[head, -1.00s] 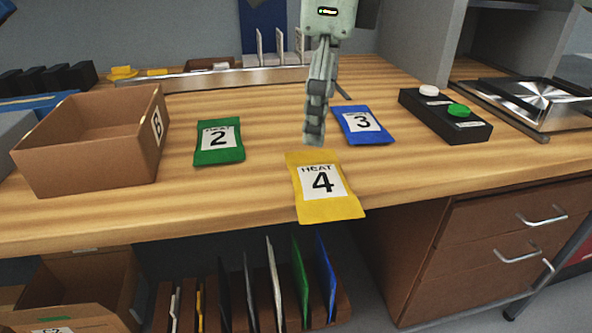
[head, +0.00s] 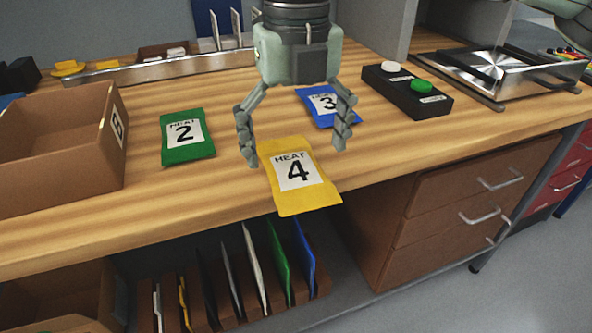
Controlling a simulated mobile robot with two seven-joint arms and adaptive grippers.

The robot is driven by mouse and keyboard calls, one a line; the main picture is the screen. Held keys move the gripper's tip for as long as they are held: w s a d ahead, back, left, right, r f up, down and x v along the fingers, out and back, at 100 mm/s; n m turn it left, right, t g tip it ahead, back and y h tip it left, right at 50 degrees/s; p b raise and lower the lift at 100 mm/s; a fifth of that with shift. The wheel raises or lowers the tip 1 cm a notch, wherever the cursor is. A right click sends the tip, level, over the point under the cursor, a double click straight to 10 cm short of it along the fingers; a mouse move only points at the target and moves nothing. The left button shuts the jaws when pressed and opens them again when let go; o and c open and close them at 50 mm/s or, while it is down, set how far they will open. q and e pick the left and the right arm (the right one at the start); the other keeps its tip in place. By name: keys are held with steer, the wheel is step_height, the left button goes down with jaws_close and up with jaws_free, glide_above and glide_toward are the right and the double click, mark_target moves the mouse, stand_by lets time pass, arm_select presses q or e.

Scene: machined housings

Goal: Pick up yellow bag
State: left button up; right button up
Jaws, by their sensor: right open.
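The yellow bag (head: 311,203) lies flat near the front edge of the wooden bench, with a white label reading HEAT 4. Its front end reaches to or slightly past the bench edge. My right gripper (head: 296,158) is open and points down, its two fingers spread above the bag's back end, one to each side. Nothing is between the fingers; I cannot tell how high the fingertips are.
A green bag (head: 188,151) labelled 2 lies to the left, and a blue bag (head: 311,104) labelled 3 lies behind the gripper. A cardboard box (head: 50,160) stands at left. A black button box (head: 420,101) and a metal tray (head: 470,82) are at right.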

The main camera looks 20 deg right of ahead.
mark_target(293, 168)
steer(key=shift+f, duration=1.4)
steer(key=shift+c, duration=0.6)
steer(key=c, duration=1.2)
